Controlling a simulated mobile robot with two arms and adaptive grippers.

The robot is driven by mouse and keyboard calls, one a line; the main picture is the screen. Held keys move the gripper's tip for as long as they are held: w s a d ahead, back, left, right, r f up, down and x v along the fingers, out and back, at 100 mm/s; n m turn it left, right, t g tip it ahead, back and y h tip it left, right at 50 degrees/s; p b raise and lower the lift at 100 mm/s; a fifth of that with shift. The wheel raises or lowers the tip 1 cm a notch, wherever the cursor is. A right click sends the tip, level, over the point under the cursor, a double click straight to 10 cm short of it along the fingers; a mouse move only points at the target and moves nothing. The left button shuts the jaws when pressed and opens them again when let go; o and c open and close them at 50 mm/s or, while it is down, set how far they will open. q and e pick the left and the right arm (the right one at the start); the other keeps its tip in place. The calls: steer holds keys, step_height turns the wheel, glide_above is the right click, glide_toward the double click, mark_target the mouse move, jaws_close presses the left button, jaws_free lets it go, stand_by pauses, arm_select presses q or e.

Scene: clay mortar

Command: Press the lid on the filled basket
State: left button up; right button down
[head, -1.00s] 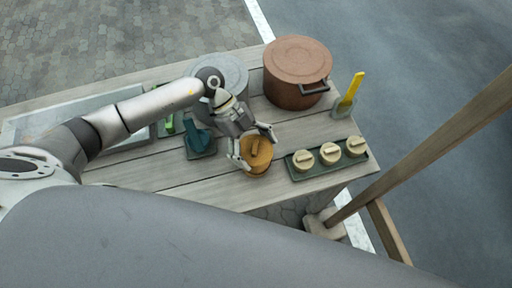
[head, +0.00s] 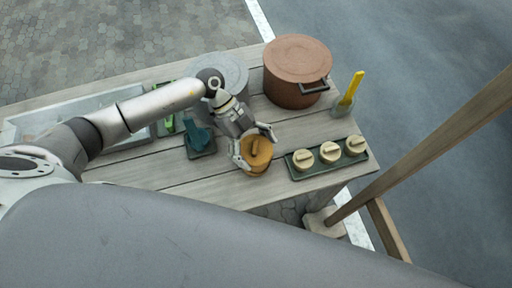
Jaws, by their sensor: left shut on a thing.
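An orange-brown round lid (head: 258,148) with a raised bar handle sits over a small round basket (head: 258,170) near the front edge of the table. Only a little of the basket's side shows, and its contents are hidden. My left gripper (head: 255,148) reaches in from the left, with one finger on each side of the lid, and is shut on it. I cannot tell from this view whether the lid is fully seated. My right gripper is out of view.
A dark tray (head: 298,175) with three cream lidded pots lies to the right. A large brown pot (head: 297,65), a grey pot (head: 236,70) and a holder with a yellow tool (head: 350,90) stand behind. A teal tool (head: 198,136) is left. A wooden post (head: 430,150) crosses at right.

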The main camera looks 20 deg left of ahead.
arm_select(q)
steer(key=shift+f, duration=0.1)
stand_by(0.8)
steer(key=o, duration=0.7)
steer(key=shift+r+p, duration=3.05)
steer(key=shift+p, duration=0.4)
steer(key=shift+f, duration=0.1)
jaws_close()
